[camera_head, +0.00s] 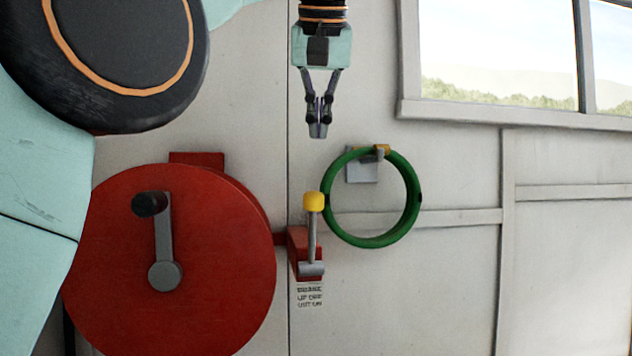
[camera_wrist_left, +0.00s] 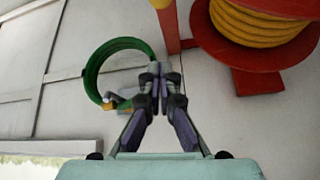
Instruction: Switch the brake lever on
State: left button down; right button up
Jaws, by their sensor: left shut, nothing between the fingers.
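The brake lever (camera_head: 312,228) is a grey rod with a yellow knob (camera_head: 314,201) at its top. It stands upright on a red bracket (camera_head: 298,252) on the wall, above a small printed label (camera_head: 309,296). My left gripper (camera_head: 318,132) points down above the knob, apart from it, with its fingers shut and empty. In the left wrist view the shut fingers (camera_wrist_left: 160,68) show in the middle, and a red bracket (camera_wrist_left: 168,22) shows at the top beyond them. The lever itself is not clearly seen there. My right gripper is in neither view.
A big red reel (camera_head: 215,270) with a crank handle (camera_head: 163,240) stands left of the lever. Its yellow hose (camera_wrist_left: 262,22) shows in the left wrist view. A green ring (camera_head: 412,210) hangs on a wall hook to the right. A window (camera_head: 500,55) is at upper right.

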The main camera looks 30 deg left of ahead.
pick_arm(q)
jog(key=s, duration=0.1)
jog(key=b, duration=0.3)
send_over(314, 232)
jog(key=f, duration=0.9)
jog(key=shift+w, duration=0.35)
jog(key=shift+w+a+f, duration=0.1)
jog(key=shift+w+a, duration=0.05)
jog(key=shift+a, duration=0.15)
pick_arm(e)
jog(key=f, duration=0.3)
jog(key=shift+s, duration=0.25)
pick_arm(q)
jog(key=shift+w+d, duration=0.1)
jog(key=shift+d, duration=0.15)
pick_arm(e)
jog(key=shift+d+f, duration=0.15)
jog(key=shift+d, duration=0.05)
